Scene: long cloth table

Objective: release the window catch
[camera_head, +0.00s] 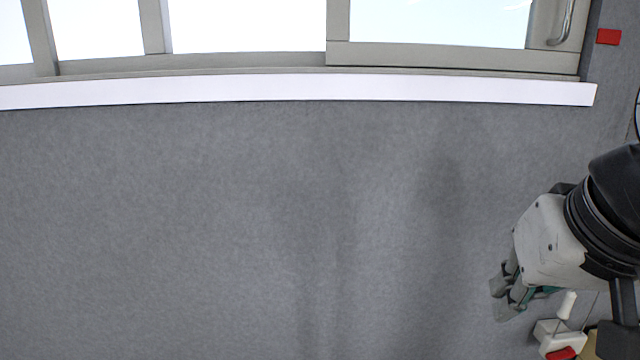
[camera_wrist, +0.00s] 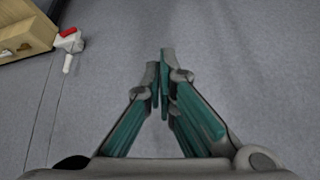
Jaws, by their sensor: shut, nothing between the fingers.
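A sliding window (camera_head: 440,52) with a grey frame spans the top of the head view. A curved metal handle (camera_head: 568,22) sits on its right upright; I cannot tell whether it is the catch. Its upper end is cut off. My gripper (camera_head: 502,298) is at the lower right of the head view, well below the window, with its fingers pointing down-left. In the wrist view (camera_wrist: 160,62) its fingers are closed together, with nothing between them. The window does not show in the wrist view.
A white sill (camera_head: 300,88) runs under the window. A red block (camera_head: 608,37) is on the wall at right. A white box with a lever (camera_head: 557,335) is below my gripper; it also shows in the wrist view (camera_wrist: 70,42) beside a wooden box (camera_wrist: 22,30).

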